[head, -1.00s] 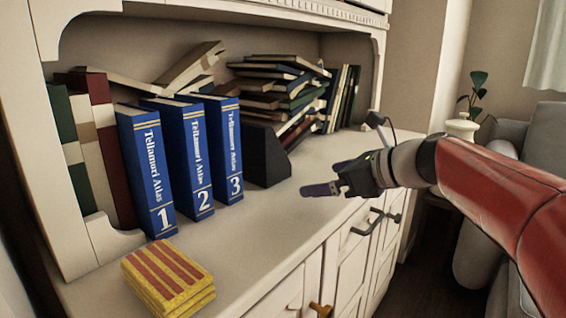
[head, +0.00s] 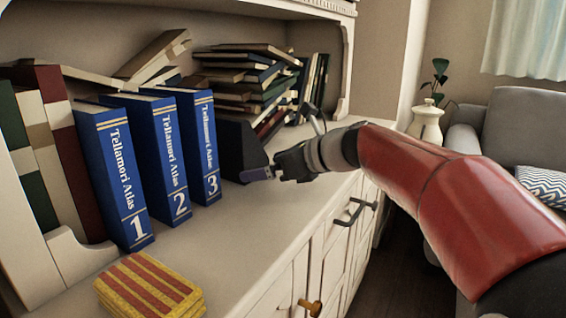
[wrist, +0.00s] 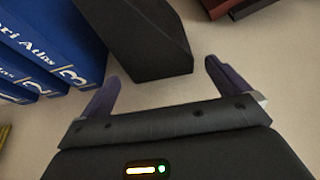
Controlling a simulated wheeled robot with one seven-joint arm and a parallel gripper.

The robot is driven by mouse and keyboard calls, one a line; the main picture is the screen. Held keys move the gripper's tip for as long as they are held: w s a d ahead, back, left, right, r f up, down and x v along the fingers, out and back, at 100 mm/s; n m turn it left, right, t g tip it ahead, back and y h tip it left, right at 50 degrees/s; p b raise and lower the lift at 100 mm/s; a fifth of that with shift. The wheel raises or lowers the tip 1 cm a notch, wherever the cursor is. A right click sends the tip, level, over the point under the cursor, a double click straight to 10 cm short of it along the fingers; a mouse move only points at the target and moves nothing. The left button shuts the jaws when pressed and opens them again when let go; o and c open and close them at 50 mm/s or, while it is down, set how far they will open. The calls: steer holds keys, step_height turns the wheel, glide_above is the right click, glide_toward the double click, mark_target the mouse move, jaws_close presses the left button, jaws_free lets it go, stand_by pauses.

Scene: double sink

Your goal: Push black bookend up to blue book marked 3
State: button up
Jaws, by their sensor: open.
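The black bookend (head: 238,148) stands on the shelf just right of the blue book marked 3 (head: 205,150). My gripper (head: 258,174) is open and empty, low over the shelf on the bookend's front right side. In the wrist view its spread fingers (wrist: 162,76) point toward the bookend; contact is not clear. Book 3 partly hides the bookend in the head view.
Blue books marked 2 (head: 165,160) and 1 (head: 117,180) stand left of book 3. A yellow-and-red striped stack (head: 150,287) lies at the front left. A heap of books (head: 250,80) lies behind the bookend. The shelf front right of book 2 is clear.

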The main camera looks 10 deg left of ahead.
mark_target(258, 167)
steer(key=shift+x, duration=1.7)
